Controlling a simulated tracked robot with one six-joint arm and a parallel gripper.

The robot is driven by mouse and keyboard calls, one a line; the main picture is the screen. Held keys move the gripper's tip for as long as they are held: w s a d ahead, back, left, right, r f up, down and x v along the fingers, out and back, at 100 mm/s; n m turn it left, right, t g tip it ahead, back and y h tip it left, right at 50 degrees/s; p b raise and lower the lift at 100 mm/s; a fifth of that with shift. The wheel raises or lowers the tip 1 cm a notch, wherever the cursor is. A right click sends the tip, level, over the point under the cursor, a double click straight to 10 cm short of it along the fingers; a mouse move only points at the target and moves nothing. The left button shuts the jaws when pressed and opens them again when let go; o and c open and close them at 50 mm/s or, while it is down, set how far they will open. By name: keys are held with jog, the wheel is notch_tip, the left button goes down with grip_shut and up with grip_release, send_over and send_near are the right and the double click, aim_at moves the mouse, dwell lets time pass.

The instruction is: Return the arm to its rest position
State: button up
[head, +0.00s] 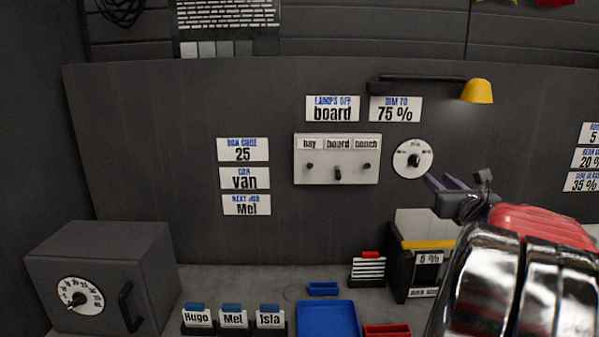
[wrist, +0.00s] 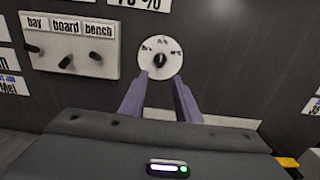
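My arm reaches up from the lower right of the head view, in front of the wall panel (head: 150,140). My gripper (head: 441,180) is just below and right of the round dimmer dial (head: 413,158). In the wrist view my gripper (wrist: 160,80) has its two purple fingers spread apart with nothing between them. The dial (wrist: 160,60) shows just beyond the fingertips; I cannot tell the exact gap. Its black knob stands clear in sight.
A switch plate (head: 337,159) is left of the dial, and a yellow lamp (head: 477,91) hangs above right. Below are a safe (head: 100,280), name-tagged holders (head: 233,318), a blue tray (head: 326,319), a red tray (head: 387,331) and a black box (head: 400,270) partly behind my arm.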

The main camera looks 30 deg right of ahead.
jog(key=w+a+f+n+y, duration=0.1)
jog(key=w+a+n+y, duration=0.3)
jog(key=a, duration=0.5)
jog(key=w+a+f+n+y, duration=0.2)
jog(key=a+n, duration=0.3)
jog(key=a, duration=0.3)
jog(key=w+a+f+n+y, duration=0.1)
jog(key=w+a+n+y, duration=0.3)
jog(key=a, duration=0.5)
jog(key=s+a+f+n+g+y, duration=0.1)
jog(key=s+a+f+n+g, duration=0.15)
jog(key=a+n, duration=0.5)
jog(key=s+a+f+n+g+y, duration=0.2)
jog(key=a+f+n+g, duration=0.15)
jog(key=a, duration=0.65)
jog(key=s+a+f+n+g+h, duration=0.2)
jog(key=s+a+f+n, duration=0.2)
jog(key=s+n, duration=0.3)
jog(key=s+a+f+n+g+h, duration=0.1)
jog(key=s+a+f+n, duration=0.3)
jog(key=s+n, duration=0.4)
jog(key=f+n, duration=0.1)
jog(key=n, duration=0.2)
jog(key=shift+a+g+h, duration=0.25)
jog(key=shift+g+h, duration=0.15)
jog(key=shift+s, duration=0.1)
